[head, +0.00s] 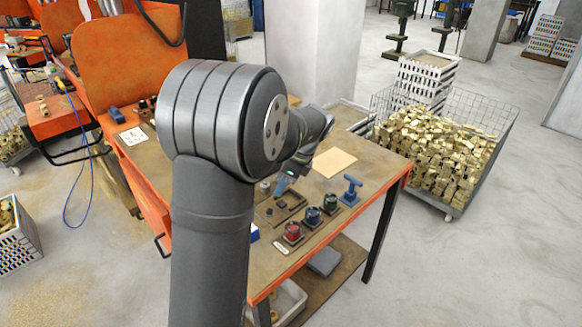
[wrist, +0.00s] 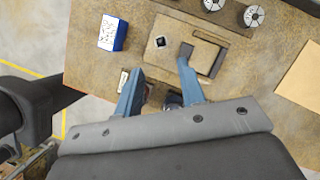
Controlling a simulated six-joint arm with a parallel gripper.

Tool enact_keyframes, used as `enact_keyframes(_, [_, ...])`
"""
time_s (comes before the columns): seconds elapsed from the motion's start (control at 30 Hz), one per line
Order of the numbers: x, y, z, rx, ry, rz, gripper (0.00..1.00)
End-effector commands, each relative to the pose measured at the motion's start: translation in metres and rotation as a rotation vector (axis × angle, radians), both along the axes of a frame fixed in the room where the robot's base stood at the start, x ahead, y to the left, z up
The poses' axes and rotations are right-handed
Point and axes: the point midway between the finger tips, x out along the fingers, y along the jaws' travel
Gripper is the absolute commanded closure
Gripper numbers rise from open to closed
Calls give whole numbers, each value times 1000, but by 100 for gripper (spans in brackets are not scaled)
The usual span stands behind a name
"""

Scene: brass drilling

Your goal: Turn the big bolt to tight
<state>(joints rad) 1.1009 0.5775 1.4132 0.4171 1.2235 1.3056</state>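My gripper (wrist: 161,66) has two blue fingers spread wide apart, with nothing seen held between them. In the head view the gripper (head: 284,182) is over the workbench, partly hidden by my arm. In the wrist view a dark round part (wrist: 173,99) shows low between the fingers, mostly covered by the gripper body. A small dark square-topped piece (wrist: 160,41) sits on a brown board (wrist: 178,27) beyond the fingertips. I cannot tell which of these is the big bolt, nor how tight it is.
On the orange-edged bench (head: 262,270) stand red (head: 292,232), blue (head: 313,215) and green (head: 330,203) round fixtures and a blue T-handled tool (head: 351,188). A blue-and-white box (wrist: 112,33) lies left of the board. A wire bin of brass parts (head: 435,150) stands beyond the bench.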

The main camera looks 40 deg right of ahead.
Motion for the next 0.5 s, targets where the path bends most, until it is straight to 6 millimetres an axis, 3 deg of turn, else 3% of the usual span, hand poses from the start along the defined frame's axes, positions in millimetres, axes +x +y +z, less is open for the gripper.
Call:
enact_keyframes(0.2, [-14, -10, 40, -3, 0, -2, 64])
enact_keyframes(0.5, [-21, -13, 59, 1, 1, -1, 64])
